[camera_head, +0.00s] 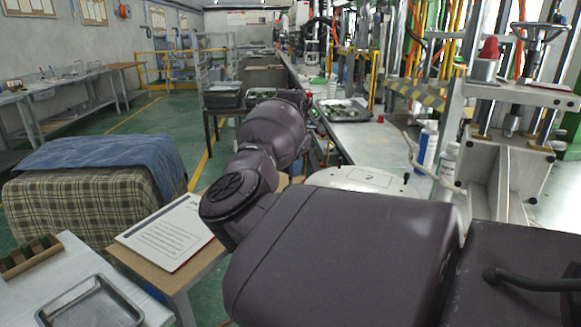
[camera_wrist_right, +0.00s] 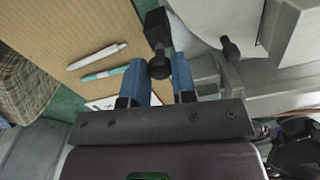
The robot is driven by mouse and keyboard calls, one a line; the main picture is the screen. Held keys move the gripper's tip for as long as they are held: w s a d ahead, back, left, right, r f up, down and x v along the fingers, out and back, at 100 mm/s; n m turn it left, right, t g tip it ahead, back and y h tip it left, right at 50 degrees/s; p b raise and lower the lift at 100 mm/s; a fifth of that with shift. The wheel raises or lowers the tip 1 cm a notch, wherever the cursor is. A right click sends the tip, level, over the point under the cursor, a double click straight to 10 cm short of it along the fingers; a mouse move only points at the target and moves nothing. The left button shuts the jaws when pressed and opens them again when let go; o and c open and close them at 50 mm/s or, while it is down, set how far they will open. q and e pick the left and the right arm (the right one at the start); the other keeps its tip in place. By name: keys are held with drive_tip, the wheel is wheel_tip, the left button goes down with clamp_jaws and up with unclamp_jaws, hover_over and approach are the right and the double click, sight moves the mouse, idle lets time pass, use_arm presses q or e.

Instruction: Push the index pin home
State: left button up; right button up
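My right arm crosses the middle of the head view and hides its own gripper there. In the right wrist view my right gripper (camera_wrist_right: 160,75) has two blue fingers with a gap between them. A black round knob (camera_wrist_right: 159,68) sits in that gap, with a black block (camera_wrist_right: 157,27) beyond it; I take this as the index pin, and cannot tell if the fingers press on it. A round white mould (camera_head: 365,180) with a label shows behind my arm, and also in the wrist view (camera_wrist_right: 212,22). A second black knob (camera_wrist_right: 230,48) stands beside it. My left gripper is not in view.
A wooden table (camera_head: 150,255) carries a printed sheet (camera_head: 168,232); two pens (camera_wrist_right: 97,56) lie there in the wrist view. A metal tray (camera_head: 90,305) is at the lower left.

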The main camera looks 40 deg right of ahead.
clamp_jaws()
drive_tip(key=shift+f, duration=1)
drive_tip(key=o, duration=0.8)
unclamp_jaws()
drive_tip(key=shift+r, duration=0.1)
wheel_tip(320, 180, up, 11)
drive_tip(key=shift+f+p, duration=0.15)
drive_tip(key=shift+p, duration=0.2)
